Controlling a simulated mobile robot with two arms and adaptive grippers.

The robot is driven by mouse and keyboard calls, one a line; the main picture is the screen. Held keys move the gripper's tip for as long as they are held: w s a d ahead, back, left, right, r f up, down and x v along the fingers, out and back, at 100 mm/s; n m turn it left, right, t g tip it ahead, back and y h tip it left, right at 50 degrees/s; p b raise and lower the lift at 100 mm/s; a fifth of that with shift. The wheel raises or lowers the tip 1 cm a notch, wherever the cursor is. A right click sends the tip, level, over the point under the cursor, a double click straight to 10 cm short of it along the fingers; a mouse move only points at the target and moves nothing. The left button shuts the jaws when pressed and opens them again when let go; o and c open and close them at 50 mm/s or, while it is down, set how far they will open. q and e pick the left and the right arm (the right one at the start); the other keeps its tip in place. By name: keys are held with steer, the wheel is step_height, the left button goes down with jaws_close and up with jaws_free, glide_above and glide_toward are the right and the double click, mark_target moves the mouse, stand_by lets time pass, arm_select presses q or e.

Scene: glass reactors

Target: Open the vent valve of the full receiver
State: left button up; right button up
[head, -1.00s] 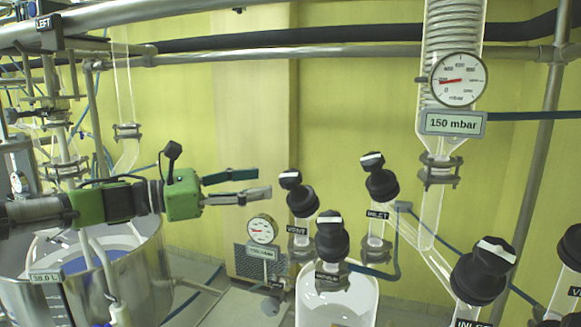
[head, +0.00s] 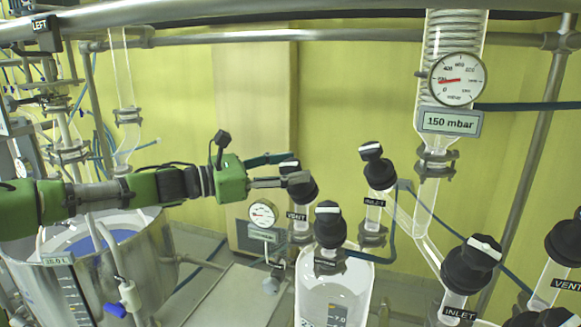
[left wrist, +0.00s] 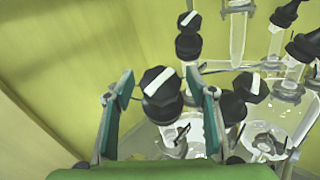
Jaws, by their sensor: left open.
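The vent valve (head: 303,186) is a black knob with a white bar on a glass neck labelled VENT. It stands at the left of the clear glass receiver (head: 352,280), whose scale shows a 7.0 mark; its liquid level is hard to tell. My left gripper (head: 290,170) is open at this knob, one finger behind and one in front, hiding part of it. In the left wrist view the vent knob (left wrist: 160,90) sits between the two spread fingers (left wrist: 167,92), with gaps visible on both sides. My right gripper is not in view.
Close to the gripper stand a middle knob (head: 329,228) and an INLET knob (head: 378,172). Another INLET knob (head: 472,265) and a second VENT knob (head: 564,241) are at the right. A small gauge (head: 262,213) hangs below my arm. A steel vessel (head: 140,265) stands at left.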

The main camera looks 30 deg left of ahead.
arm_select(q)
steer(key=shift+w, duration=0.1)
stand_by(0.3)
steer(key=shift+d, duration=0.1)
steer(key=c, duration=1.1)
steer(key=shift+n+t+y+b, duration=0.5)
steer(key=shift+n+y+b, duration=0.2)
steer(key=shift+n+b, duration=0.1)
steer(key=shift+r+n+t+y+b, duration=0.1)
steer(key=shift+n+t+y+b, duration=0.25)
steer(key=shift+n+y, duration=0.4)
steer(key=shift+n+t+y, duration=0.25)
steer(key=shift+n+y, duration=0.1)
steer(key=shift+n, duration=0.1)
steer(key=shift+f+n+y, duration=0.2)
steer(key=shift+n+y, duration=0.8)
steer(key=shift+r+n+t+y+p, duration=0.2)
steer(key=shift+n+t+y+p, duration=0.1)
steer(key=shift+n+y+p, duration=0.5)
